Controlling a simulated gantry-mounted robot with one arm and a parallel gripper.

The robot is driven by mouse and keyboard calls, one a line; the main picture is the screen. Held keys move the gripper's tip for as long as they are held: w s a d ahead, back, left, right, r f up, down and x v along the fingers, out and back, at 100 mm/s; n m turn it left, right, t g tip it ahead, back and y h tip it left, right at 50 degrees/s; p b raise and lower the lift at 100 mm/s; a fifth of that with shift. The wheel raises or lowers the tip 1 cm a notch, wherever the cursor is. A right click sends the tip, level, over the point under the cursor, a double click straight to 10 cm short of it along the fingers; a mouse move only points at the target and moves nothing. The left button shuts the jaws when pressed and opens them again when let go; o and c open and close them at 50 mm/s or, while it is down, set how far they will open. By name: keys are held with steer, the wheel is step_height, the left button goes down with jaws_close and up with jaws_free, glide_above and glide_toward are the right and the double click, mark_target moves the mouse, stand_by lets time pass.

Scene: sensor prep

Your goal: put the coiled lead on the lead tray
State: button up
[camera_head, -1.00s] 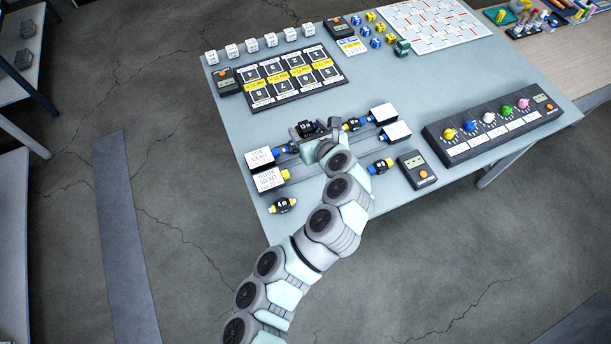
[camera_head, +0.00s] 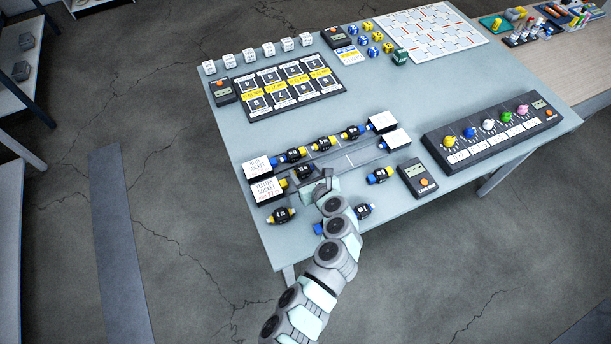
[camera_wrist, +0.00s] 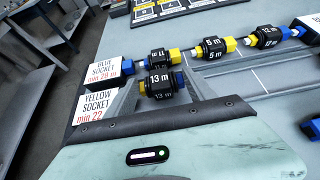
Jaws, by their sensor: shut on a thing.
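My gripper (camera_head: 318,180) is over the front lane of the two-lane lead tray (camera_head: 350,160), between the socket boxes. In the head view this lead (camera_head: 304,172) is partly hidden by my gripper. It is close to the yellow socket box (camera_wrist: 91,107); contact with the tray cannot be told. The blue socket box (camera_wrist: 112,69) is behind. Leads marked 5 m (camera_wrist: 211,48) and 12 m (camera_wrist: 266,38) sit in the back lane.
Loose leads lie in front, one at left (camera_head: 283,215), one at right (camera_head: 380,175) and one beside my arm (camera_head: 363,211). A handheld meter (camera_head: 418,178) and a knob panel (camera_head: 490,130) stand at right. A black numbered board (camera_head: 290,84) lies behind.

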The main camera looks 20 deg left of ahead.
steer(key=shift+f, duration=1.2)
steer(key=shift+f, duration=0.15)
steer(key=o, duration=1.6)
steer(key=shift+r, duration=0.2)
steer(key=v, duration=1.2)
